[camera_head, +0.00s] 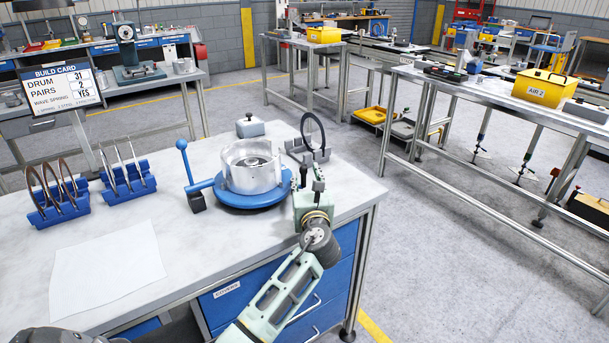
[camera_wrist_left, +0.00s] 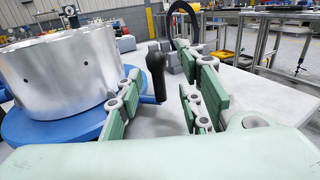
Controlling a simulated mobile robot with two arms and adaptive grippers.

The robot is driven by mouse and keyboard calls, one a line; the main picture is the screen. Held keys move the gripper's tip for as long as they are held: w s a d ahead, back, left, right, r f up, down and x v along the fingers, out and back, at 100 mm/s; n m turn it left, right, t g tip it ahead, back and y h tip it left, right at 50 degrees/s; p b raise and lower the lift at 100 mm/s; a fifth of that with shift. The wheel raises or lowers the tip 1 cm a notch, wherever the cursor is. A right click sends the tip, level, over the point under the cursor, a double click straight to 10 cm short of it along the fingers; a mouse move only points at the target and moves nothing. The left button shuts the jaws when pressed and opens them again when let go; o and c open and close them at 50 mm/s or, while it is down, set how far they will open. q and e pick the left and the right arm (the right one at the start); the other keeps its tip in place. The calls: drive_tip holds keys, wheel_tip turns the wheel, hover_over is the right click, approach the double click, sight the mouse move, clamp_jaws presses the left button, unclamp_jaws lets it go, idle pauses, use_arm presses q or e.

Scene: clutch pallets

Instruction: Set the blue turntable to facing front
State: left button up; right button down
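The blue turntable (camera_head: 236,203) sits on the grey-white bench top, with a silver drum (camera_head: 240,178) on it. The turntable also shows at the left of the left wrist view (camera_wrist_left: 62,132), with the drum (camera_wrist_left: 62,75) above it. An upright black handle (camera_wrist_left: 155,72) stands on a blue arm at the turntable's right side. My left gripper (camera_head: 307,178) is at the turntable's right edge. In the left wrist view its green-padded fingers (camera_wrist_left: 162,100) are open on either side of the handle, with visible gaps. My right gripper does not show.
A blue lever (camera_head: 186,165) stands left of the turntable. A black ring on a stand (camera_head: 313,155) is close behind my gripper. A small grey block (camera_head: 250,127) stands behind the drum. Blue racks (camera_head: 128,182) with rings and a white sheet (camera_head: 105,270) are on the left.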

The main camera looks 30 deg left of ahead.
use_arm(q)
drive_tip(key=shift+x, duration=1.25)
drive_tip(key=shift+w+a+f, duration=0.1)
drive_tip(key=shift+a, duration=0.05)
drive_tip(key=c, duration=0.5)
clamp_jaws()
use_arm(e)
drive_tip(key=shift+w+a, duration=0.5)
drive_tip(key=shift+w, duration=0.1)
